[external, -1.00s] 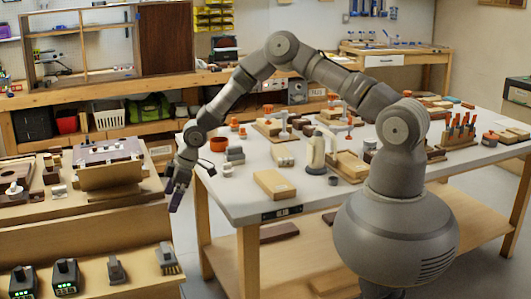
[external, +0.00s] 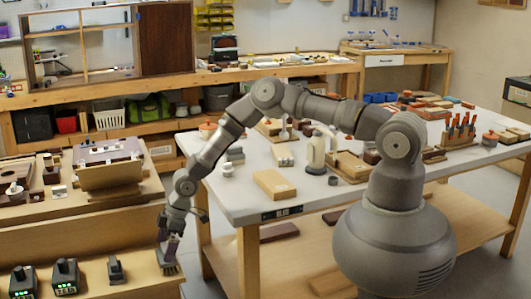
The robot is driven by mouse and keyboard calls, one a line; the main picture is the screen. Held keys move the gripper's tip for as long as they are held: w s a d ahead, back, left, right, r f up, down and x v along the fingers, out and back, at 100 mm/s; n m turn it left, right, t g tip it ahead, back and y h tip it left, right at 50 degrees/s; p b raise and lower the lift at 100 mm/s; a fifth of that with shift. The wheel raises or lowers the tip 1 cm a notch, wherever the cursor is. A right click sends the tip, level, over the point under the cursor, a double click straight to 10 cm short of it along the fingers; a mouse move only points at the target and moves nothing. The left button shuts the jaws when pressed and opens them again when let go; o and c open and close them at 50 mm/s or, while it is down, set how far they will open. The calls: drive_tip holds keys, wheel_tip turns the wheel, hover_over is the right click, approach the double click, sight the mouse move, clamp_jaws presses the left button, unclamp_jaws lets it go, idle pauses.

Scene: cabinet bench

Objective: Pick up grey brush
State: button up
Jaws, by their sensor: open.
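The grey brush (external: 170,268) stands at the right end of the lower front shelf of the left bench, bristles toward the shelf. Its upper part is hidden by my gripper. My gripper (external: 168,250) points down over the brush, with its fingers at the brush's handle. The jaws are open. I cannot tell from this view whether the fingers touch the handle or sit around it.
Left of the brush on the same shelf stand a small dark-grey tool (external: 116,270) and black-and-green battery-like devices (external: 65,277). The bench's upper level (external: 105,210) rises behind. The white-topped table (external: 235,200) is to the right, with a floor gap between.

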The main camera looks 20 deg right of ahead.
drive_tip(key=shift+c, duration=0.5)
drive_tip(key=c, duration=1.4)
drive_tip(key=shift+c, duration=0.2)
drive_tip(key=shift+r, duration=0.1)
